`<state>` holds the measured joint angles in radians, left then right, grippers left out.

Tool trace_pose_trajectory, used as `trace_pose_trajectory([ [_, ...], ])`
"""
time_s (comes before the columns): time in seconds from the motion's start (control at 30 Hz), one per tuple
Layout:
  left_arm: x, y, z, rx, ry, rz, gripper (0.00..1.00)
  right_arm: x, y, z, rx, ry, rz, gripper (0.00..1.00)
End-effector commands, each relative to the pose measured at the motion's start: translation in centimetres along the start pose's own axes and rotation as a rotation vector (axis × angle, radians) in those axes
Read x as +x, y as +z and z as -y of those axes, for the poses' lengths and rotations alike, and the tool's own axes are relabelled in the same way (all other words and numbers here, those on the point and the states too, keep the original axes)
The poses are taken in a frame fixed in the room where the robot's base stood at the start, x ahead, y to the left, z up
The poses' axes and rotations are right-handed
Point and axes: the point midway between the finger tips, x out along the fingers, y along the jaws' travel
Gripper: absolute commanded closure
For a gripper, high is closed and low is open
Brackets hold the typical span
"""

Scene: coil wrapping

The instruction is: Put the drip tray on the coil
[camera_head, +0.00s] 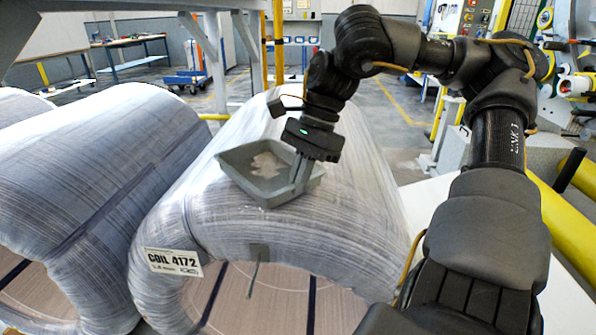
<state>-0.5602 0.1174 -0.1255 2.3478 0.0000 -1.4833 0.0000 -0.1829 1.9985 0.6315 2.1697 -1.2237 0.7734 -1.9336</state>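The grey drip tray (240,181) is a shallow open box with a pale, irregular patch on its floor. It is over the upper front of the wrapped coil (340,225) labelled COIL 4172. It looks about level; I cannot tell whether its underside touches the wrap. My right gripper (302,178) points down at the tray's right end, with its fingers closed on the wall there. The fingers hide part of that wall. My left gripper is not in view.
Another wrapped coil (90,165) stands close on the left. A label (173,262) and a small grey tab (258,251) are on the front of the labelled coil. Yellow rails (565,215) and a machine stand at the right. Open floor lies behind.

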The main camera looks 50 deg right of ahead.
Motion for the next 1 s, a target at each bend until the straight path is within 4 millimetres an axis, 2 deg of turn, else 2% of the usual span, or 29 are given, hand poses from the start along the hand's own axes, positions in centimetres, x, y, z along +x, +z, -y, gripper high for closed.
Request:
trace_pose_trajectory([
  [0.07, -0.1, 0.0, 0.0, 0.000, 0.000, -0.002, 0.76, 0.2, -0.1, 0.0, -0.001, -0.001, 0.000, 1.00],
  [0.2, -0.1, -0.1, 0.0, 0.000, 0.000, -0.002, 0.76, 0.2, -0.1, 0.0, 0.000, 0.000, 0.000, 0.82],
  [0.27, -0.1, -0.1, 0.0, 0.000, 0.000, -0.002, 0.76, 0.2, -0.1, 0.0, 0.000, 0.000, 0.000, 0.76],
  [0.57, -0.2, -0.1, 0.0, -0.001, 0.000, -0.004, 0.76, 0.0, 0.0, 0.0, 0.001, 0.000, 0.000, 0.76],
  [0.67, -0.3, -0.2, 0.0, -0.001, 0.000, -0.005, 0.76, -1.0, 0.1, 0.0, 0.001, -0.002, -0.001, 0.76],
  [1.0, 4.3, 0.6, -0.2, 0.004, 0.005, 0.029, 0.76, -8.1, 0.2, 0.1, 0.003, -0.004, -0.001, 0.76],
])
